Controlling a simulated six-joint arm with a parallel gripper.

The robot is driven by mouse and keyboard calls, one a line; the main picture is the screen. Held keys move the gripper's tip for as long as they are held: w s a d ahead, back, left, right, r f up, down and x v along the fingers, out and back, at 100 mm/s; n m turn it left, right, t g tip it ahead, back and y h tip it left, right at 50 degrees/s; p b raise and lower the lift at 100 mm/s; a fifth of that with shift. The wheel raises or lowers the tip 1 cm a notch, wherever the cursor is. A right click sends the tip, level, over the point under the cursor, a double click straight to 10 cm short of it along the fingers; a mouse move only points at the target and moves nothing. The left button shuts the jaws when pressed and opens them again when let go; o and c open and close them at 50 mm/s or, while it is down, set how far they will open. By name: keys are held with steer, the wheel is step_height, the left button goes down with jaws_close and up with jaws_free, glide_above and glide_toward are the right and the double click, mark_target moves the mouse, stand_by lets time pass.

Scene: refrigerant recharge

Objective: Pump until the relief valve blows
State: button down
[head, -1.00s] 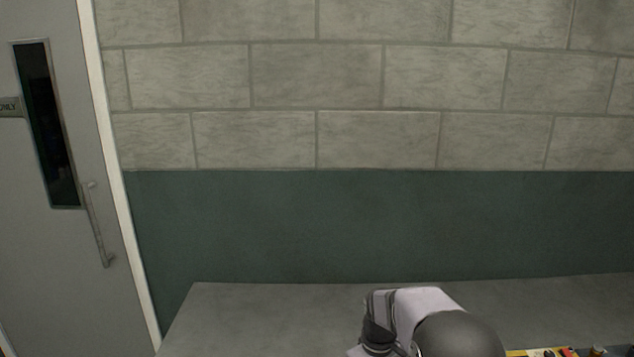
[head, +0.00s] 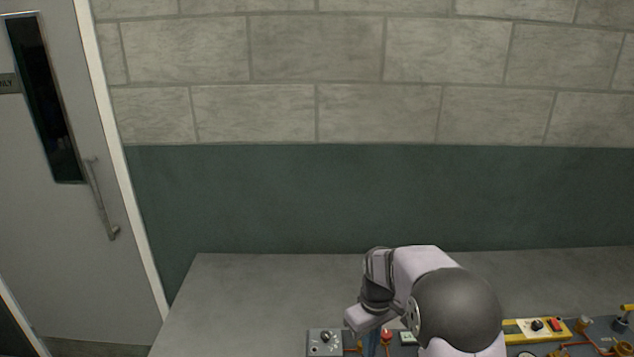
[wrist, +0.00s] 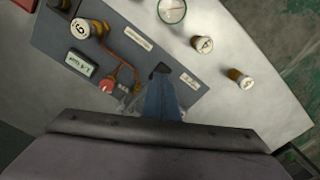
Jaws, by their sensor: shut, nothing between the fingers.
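My gripper (wrist: 160,98) shows in the wrist view as blue fingers, shut and empty, over a dark grey panel (wrist: 65,40). A small black part (wrist: 160,71) shows right at the fingertips; I cannot tell if they touch it. On the panel are a red knob (wrist: 107,88) with orange-red piping, a small green-tinted readout (wrist: 82,65) and a brass fitting with a numbered white face (wrist: 82,28). In the head view my arm hides much of the rig; a red knob (head: 386,336) and a grey box (head: 325,342) show beside it. I cannot tell which part is the pump or relief valve.
Two brass cylinders with white tops (wrist: 202,44) (wrist: 240,77) stand apart on the pale bench. A round gauge (wrist: 172,10) is at the wrist view's top edge. A yellow-edged panel (head: 540,327) lies right of my arm. The bench behind (head: 260,285) is clear.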

steer(key=shift+f, duration=0.15)
steer(key=shift+f+b, duration=0.45)
steer(key=shift+f, duration=0.25)
steer(key=shift+f+b, duration=1.05)
steer(key=shift+f, duration=0.55)
steer(key=shift+r+p, duration=2.15)
steer(key=shift+r, duration=0.4)
steer(key=shift+f, duration=0.25)
